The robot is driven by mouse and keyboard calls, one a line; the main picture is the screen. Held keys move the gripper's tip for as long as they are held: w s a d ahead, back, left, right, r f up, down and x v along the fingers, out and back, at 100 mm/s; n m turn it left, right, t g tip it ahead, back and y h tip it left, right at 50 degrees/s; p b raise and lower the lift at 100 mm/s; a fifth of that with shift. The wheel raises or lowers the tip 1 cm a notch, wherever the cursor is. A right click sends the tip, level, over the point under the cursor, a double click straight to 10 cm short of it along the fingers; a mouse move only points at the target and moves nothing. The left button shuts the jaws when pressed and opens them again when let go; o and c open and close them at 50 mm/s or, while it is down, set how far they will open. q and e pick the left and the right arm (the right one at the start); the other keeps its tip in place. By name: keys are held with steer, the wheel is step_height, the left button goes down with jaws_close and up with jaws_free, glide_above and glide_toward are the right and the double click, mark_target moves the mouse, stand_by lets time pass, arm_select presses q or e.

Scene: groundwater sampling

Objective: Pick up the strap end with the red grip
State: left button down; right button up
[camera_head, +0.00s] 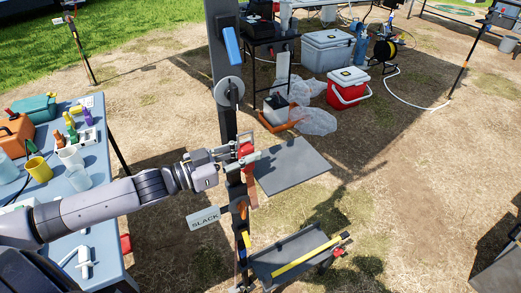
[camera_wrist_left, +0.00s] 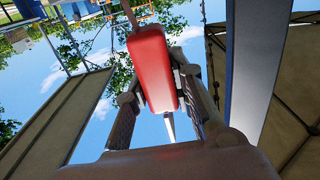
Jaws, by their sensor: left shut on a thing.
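The red grip (camera_head: 246,150) of the strap end is in front of the dark upright post in the head view. My left gripper (camera_head: 244,157) reaches in from the left and is shut on this grip. In the left wrist view, the red grip (camera_wrist_left: 152,65) fills the space between the two dark fingers, with strap running from its far end. The strap's course along the post is hard to make out in the head view. My right gripper is not in view.
A dark post (camera_head: 222,60) with a blue lever (camera_head: 231,46) stands beside the grip. A SLACK tag (camera_head: 204,217) hangs lower. A blue table (camera_head: 98,200) with containers is at left. A grey mat (camera_head: 293,165) and a tray with a yellow bar (camera_head: 305,254) are at right.

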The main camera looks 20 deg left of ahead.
mark_target(240, 156)
arm_select(q)
steer(key=v, duration=0.3)
steer(key=shift+s+a, duration=0.15)
steer(key=shift+s, duration=0.05)
steer(key=shift+p+v, duration=0.4)
steer(key=shift+v, duration=0.9)
